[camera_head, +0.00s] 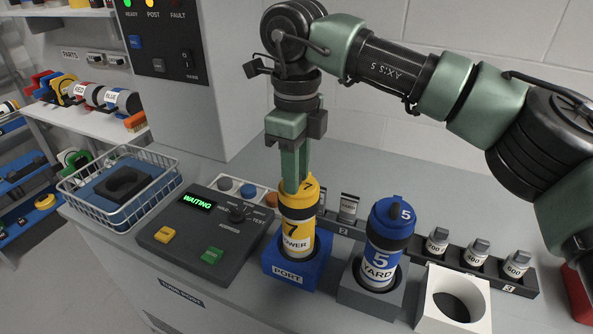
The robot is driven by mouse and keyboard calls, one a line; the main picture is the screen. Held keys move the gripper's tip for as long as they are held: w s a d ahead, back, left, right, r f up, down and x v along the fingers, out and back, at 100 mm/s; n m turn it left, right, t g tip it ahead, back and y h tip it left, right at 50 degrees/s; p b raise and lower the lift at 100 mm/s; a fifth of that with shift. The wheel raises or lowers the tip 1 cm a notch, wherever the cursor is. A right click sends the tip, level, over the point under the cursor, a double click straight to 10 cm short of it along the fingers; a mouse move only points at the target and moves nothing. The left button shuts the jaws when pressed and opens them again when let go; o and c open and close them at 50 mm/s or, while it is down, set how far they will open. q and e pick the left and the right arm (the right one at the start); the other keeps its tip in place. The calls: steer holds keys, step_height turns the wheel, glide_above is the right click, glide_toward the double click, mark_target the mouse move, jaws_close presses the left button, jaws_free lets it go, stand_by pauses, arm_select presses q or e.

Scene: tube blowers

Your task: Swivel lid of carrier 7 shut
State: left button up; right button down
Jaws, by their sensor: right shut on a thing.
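The yellow carrier 7 (297,231) stands upright in a blue holder marked PORT (288,281). Its yellow lid (309,190), also marked 7, is at the top of the carrier. My right gripper (295,186) points straight down from above, with its green fingers shut on the lid. The fingers hide part of the lid, so I cannot tell whether it lines up fully with the body. My left gripper is not in view.
Blue carrier 5 (379,250) stands close right in a grey holder (367,299). A white block with a round hole (455,300) is farther right. A control box reading WAITING (204,231) and a wire basket (120,188) are left. Small weights (474,252) line a back rack.

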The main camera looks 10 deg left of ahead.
steer(key=c, duration=1.1)
jaws_free()
step_height(320, 180, up, 8)
steer(key=shift+f, duration=0.1)
